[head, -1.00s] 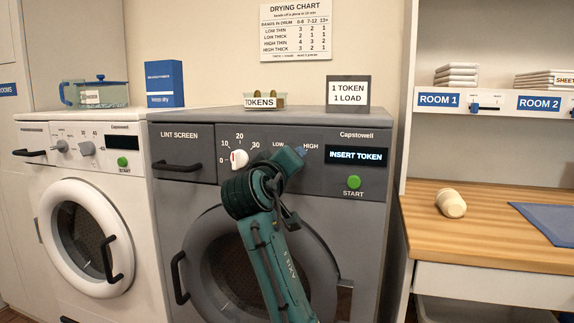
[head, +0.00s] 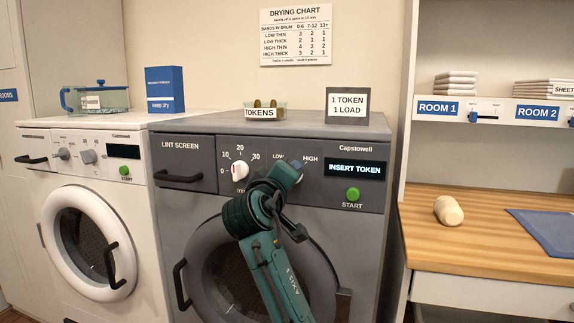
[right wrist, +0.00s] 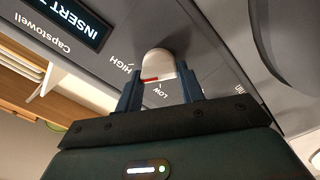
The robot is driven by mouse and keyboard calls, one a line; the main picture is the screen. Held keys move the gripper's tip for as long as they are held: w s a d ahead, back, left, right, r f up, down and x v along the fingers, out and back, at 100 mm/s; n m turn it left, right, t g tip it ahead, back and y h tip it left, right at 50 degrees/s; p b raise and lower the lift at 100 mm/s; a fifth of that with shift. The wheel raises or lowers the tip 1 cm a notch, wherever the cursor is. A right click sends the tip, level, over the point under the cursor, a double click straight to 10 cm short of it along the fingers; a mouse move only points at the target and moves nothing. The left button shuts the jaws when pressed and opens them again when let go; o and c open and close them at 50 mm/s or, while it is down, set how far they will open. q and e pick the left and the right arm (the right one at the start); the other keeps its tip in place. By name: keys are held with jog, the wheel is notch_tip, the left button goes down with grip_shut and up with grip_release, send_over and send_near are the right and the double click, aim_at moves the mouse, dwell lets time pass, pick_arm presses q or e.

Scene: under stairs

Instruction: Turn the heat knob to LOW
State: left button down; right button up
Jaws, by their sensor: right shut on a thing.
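The grey dryer (head: 205,210) has a heat dial marked LOW (head: 278,158) and HIGH (head: 310,159). In the head view my right gripper (head: 294,170) covers the heat knob. In the right wrist view the white heat knob (right wrist: 158,62) sits between the two blue fingers (right wrist: 160,90), which are shut on it. The knob has a red mark. The LOW label (right wrist: 163,92) and HIGH label (right wrist: 129,67) are beside it; I cannot tell exactly which setting the mark points to. My left gripper is not in view.
The white timer knob (head: 239,171) is left of my gripper. The display (head: 355,169) reads INSERT TOKEN, with a green start button (head: 352,194) below. A token holder (head: 264,113) and a sign (head: 347,104) stand on top. A wooden counter (head: 490,225) is at right.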

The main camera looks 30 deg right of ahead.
pick_arm(q)
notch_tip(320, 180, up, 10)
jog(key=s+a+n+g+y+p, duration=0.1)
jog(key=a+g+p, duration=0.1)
jog(key=p, duration=2.3)
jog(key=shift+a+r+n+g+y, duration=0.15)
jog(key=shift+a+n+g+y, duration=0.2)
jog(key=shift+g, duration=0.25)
pick_arm(e)
jog(key=n, duration=1.5)
jog(key=shift+f+n, duration=0.25)
jog(key=shift+n, duration=0.15)
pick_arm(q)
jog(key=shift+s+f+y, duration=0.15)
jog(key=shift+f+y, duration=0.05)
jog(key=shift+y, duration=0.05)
pick_arm(e)
jog(key=shift+f, duration=0.1)
jog(key=o, duration=1)
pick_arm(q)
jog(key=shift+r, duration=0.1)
